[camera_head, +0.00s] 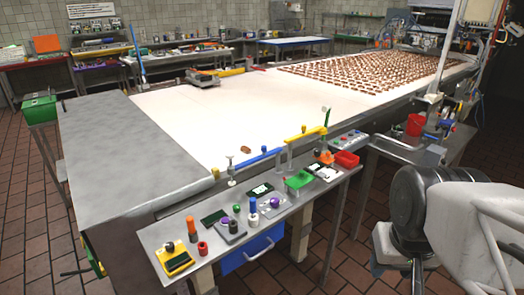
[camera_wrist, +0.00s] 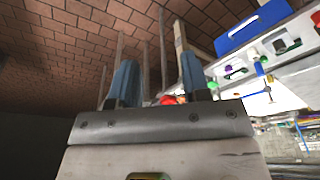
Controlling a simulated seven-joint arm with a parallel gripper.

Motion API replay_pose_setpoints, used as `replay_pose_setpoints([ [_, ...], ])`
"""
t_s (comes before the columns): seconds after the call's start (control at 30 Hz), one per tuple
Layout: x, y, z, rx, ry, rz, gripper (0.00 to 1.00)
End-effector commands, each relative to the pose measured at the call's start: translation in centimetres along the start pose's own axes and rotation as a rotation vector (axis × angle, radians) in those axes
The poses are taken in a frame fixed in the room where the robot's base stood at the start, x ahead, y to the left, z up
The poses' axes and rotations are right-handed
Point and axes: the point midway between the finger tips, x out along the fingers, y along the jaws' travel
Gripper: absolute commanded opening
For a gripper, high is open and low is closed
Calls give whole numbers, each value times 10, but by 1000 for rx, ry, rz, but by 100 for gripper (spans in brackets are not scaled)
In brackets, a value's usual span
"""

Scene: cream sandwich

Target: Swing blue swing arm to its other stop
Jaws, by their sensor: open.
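The blue swing arm (camera_head: 258,158) is a slim blue bar in the head view. It lies along the front edge of the white belt, between a small post at its left end and a grey post at its right. A yellow bar (camera_head: 306,133) continues the line to its right. My gripper (camera_wrist: 157,70) shows in the wrist view with two blue-grey fingers apart and nothing between them. In the head view my arm is at the lower right, well away from the blue bar. I cannot make out the blue bar for certain in the wrist view.
Brown pieces cover the belt's far end. Tiled floor is open around my gripper.

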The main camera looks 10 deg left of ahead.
Motion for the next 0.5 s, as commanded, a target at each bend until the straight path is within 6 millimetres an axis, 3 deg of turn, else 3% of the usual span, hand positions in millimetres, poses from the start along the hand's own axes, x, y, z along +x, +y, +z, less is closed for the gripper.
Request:
replay_pose_setpoints([
  [0.27, -3, -2, -10, -1, -4, -1, 48],
  [0.5, -12, -10, -50, -2, -20, -6, 48],
])
